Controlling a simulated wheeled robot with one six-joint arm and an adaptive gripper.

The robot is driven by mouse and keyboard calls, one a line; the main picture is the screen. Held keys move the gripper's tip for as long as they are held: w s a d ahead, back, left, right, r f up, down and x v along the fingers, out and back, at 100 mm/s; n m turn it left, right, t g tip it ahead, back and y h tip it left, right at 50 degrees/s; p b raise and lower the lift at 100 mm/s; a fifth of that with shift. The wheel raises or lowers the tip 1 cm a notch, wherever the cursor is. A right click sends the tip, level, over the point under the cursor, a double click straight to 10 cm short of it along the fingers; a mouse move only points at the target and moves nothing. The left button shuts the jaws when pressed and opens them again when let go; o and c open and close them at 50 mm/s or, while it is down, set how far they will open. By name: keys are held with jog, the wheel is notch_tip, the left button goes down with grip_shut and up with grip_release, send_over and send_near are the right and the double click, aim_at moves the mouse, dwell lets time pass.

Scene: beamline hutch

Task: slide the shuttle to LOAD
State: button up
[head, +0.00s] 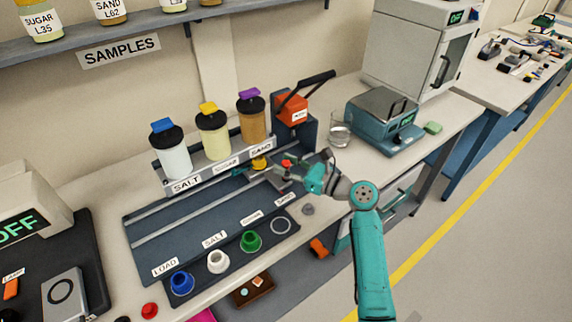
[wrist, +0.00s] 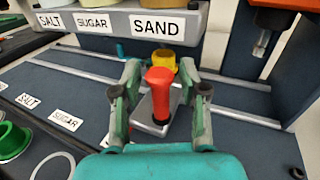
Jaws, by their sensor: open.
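The shuttle is a small grey plate (wrist: 150,122) with an upright red knob (wrist: 162,95) and a yellow cup (wrist: 163,62) behind it. It sits on the railed track, near the right end below the SAND label. In the head view the yellow cup (head: 259,163) and the red knob (head: 287,163) show, with the plate partly hidden by my gripper. My gripper (wrist: 160,80) is open, with one finger on each side of the red knob and visible gaps between. The LOAD label (head: 166,267) is at the track's front left end.
Jars of salt, sugar and sand (head: 253,118) stand on a rack behind the track. Blue (head: 181,283), white (head: 218,262) and green (head: 251,242) cups line the front edge. An orange lever press (head: 292,108) stands behind right. The track left of the shuttle looks clear.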

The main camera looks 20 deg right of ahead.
jog(key=shift+w, duration=0.1)
grip_shut()
jog(key=shift+a, duration=0.1)
